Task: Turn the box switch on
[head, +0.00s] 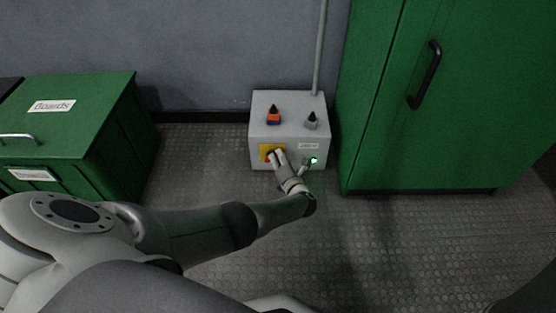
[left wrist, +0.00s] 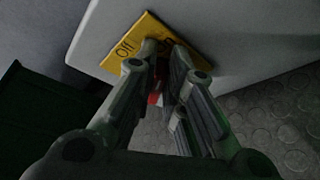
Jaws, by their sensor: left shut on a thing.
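A grey box (head: 260,105) stands on the floor against the wall in the head view. Its front carries a yellow switch plate (head: 264,149) with a red switch, mostly hidden by my gripper. My left gripper (head: 274,155) is at that plate, shut on the red switch. In the left wrist view the fingers (left wrist: 162,60) close around the red switch (left wrist: 155,97) in front of the yellow plate (left wrist: 125,47), marked "Off". A green light (head: 314,160) glows on the box's front, right of the gripper. My right gripper is not in view.
A green cabinet (head: 385,130) with a black handle stands close right of the box. A green bin (head: 85,105) labelled "Boards" stands at the left. A conduit (head: 320,50) rises from the box. The patterned floor in front is clear.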

